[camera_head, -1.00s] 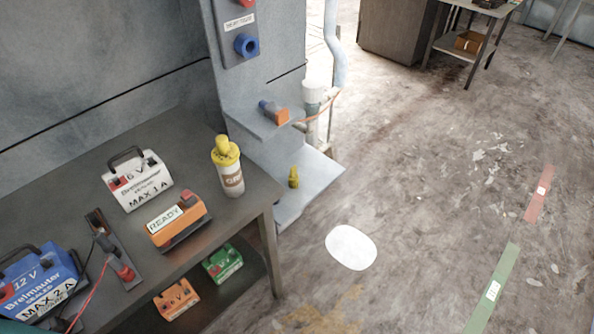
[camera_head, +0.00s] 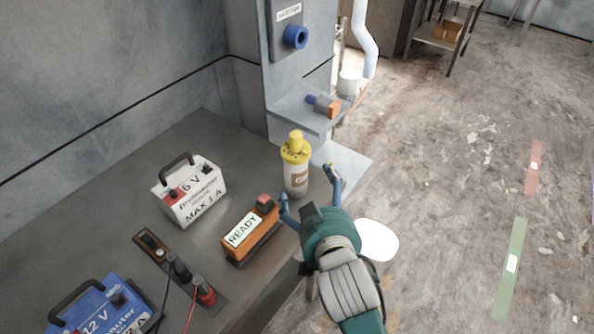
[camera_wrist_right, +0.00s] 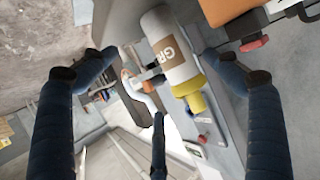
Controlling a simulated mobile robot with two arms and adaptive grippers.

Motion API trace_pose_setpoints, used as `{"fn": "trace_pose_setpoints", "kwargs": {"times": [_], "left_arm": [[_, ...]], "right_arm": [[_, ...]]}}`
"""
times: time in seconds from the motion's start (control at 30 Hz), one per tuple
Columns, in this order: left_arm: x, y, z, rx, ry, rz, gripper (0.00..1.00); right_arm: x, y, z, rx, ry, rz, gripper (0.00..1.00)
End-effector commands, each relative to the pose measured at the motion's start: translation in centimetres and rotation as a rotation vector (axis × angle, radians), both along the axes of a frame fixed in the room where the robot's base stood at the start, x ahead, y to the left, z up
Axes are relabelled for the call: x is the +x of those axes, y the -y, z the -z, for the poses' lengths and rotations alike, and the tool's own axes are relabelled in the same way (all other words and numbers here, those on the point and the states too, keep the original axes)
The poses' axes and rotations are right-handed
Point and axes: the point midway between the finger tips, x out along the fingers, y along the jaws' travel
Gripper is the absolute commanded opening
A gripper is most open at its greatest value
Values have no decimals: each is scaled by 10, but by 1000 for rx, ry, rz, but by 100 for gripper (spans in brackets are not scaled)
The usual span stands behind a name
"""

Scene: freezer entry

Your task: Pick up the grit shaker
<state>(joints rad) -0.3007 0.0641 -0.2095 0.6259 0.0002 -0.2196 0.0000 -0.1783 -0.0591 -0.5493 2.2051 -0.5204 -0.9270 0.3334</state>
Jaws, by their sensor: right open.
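The grit shaker (camera_head: 296,176) is a pale bottle with a yellow top and a brown label. It stands upright near the right end of the dark table. My right gripper (camera_head: 309,182) is open, its blue fingers spread just in front of the shaker in the head view. In the right wrist view the shaker (camera_wrist_right: 170,48) shows between the spread fingers of the gripper (camera_wrist_right: 160,85), which do not appear closed on it. My left gripper is not in view.
An orange READY box (camera_head: 250,232) stands left of my right gripper. A white 6 V battery (camera_head: 190,190), a blue 12 V battery (camera_head: 100,308) and a connector strip (camera_head: 180,268) are on the table (camera_head: 130,205). A grey shelf (camera_head: 300,112) stands behind the shaker.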

Motion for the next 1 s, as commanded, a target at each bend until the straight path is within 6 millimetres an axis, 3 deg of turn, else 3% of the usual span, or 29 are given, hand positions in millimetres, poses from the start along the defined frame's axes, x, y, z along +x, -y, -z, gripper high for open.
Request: {"fn": "trace_pose_setpoints", "kwargs": {"times": [0.1, 0.37, 0.57, 0.8, 1.0], "left_arm": [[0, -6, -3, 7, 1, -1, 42], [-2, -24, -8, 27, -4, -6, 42], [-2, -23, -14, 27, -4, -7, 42], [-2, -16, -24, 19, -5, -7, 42], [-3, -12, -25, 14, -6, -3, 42]], "right_arm": [[13, -8, -5, 3, 25, -6, 88], [49, -13, 8, 2, 25, -7, 88], [63, -16, 13, 3, 23, -6, 88], [94, -22, 26, 3, 23, -6, 88], [102, -23, 32, 5, 22, -6, 88]]}}
